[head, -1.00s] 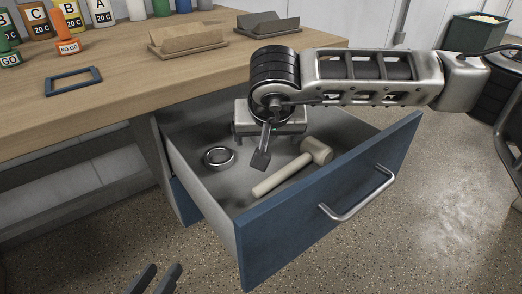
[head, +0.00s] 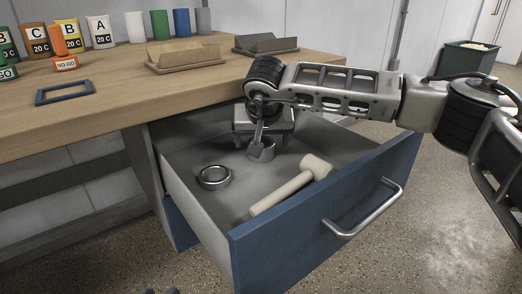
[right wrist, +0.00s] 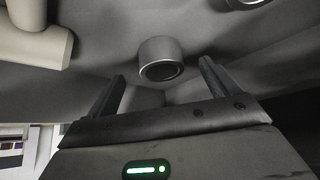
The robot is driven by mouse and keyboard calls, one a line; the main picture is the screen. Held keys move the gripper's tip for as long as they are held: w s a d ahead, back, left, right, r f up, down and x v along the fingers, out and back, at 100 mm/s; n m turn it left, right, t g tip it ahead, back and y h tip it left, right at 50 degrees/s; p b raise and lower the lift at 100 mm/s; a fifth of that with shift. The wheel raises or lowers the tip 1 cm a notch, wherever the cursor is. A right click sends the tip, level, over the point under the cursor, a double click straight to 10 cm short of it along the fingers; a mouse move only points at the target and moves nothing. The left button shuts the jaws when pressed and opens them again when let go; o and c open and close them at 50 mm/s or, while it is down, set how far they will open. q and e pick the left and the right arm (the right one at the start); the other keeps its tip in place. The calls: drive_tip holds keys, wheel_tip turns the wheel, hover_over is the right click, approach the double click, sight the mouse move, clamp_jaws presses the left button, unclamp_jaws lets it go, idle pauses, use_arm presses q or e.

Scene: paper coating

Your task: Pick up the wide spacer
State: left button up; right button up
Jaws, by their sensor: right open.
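Two metal spacers are in the open drawer. The taller one, which looks like the wide spacer (head: 266,154), stands toward the back; the flatter ring (head: 214,177) lies to its left. My right gripper (head: 258,143) points down over the taller spacer and partly hides it. In the right wrist view the taller spacer (right wrist: 160,57) is a grey cylinder with a dark bore, beyond the gap between the open fingertips (right wrist: 161,68). Nothing is between the fingers. Only the dark, separate fingertips of my left gripper (head: 161,291) show at the bottom edge of the head view.
A pale mallet (head: 290,187) lies in the drawer, right of the flatter ring and in front of the taller spacer. The blue drawer front (head: 300,238) and side walls bound the space. The bench top (head: 120,100) overhangs the drawer's back and carries a blue frame (head: 65,93).

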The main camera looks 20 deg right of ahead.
drive_tip(key=w+f, duration=0.1)
drive_tip(key=w+f+b, duration=0.1)
drive_tip(key=shift+w+d+f+b, duration=0.15)
drive_tip(key=shift+w+d+b, duration=0.15)
drive_tip(key=shift+w+d, duration=0.1)
drive_tip(key=shift+w+f, duration=0.15)
drive_tip(key=shift+w, duration=0.05)
drive_tip(key=c, duration=1)
use_arm(q)
drive_tip(key=shift+d+r+h, duration=0.2)
drive_tip(key=shift+r+h, duration=0.2)
drive_tip(key=shift+h, duration=0.2)
use_arm(e)
drive_tip(key=shift+c, duration=0.5)
